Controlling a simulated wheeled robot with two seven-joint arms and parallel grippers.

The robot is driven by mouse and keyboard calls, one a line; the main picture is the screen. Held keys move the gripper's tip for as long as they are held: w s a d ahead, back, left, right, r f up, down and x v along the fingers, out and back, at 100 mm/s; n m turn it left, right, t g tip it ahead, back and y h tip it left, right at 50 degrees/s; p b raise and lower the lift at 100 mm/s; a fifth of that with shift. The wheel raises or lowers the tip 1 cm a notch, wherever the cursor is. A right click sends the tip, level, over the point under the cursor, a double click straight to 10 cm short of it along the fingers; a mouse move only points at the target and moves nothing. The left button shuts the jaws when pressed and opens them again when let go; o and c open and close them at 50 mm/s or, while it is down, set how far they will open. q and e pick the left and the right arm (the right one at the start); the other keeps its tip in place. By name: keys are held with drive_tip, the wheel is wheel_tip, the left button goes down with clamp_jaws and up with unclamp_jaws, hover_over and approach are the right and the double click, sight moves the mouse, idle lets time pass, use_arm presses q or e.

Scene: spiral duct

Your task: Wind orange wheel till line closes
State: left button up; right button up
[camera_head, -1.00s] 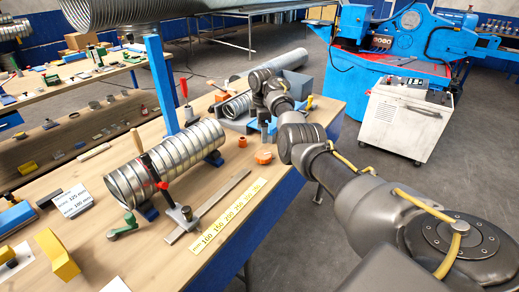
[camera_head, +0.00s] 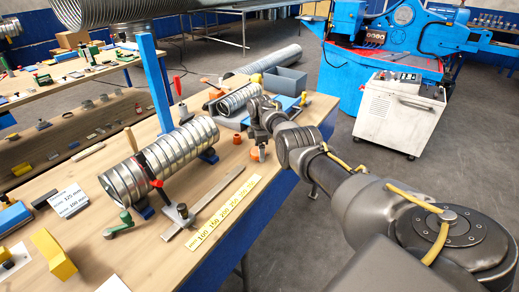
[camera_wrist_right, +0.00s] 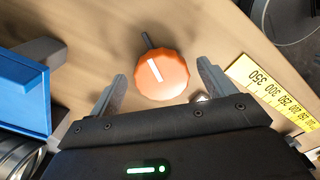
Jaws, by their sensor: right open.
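The orange wheel (camera_head: 257,153) is on the wooden bench, right of the ribbed metal duct (camera_head: 184,150). In the right wrist view the wheel (camera_wrist_right: 165,82) has a notched rim, a white line across its top and a dark rod at its far side. My right gripper (camera_head: 258,141) is low over the wheel. In the wrist view its two fingers are apart, one on each side of the wheel, with gaps visible; they do not grip it. The left gripper is not in view.
A yellow number strip (camera_head: 222,213) and a grey metal bar (camera_head: 215,203) lie near the bench's front edge. A blue post (camera_head: 155,82) stands behind the duct. A smaller orange piece (camera_head: 237,138) sits left of the gripper. A grey bin (camera_head: 287,80) is farther back.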

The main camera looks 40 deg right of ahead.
drive_tip(key=c, duration=1)
drive_tip(key=shift+o, duration=0.2)
drive_tip(key=shift+r+m, duration=0.1)
drive_tip(key=shift+m, duration=0.2)
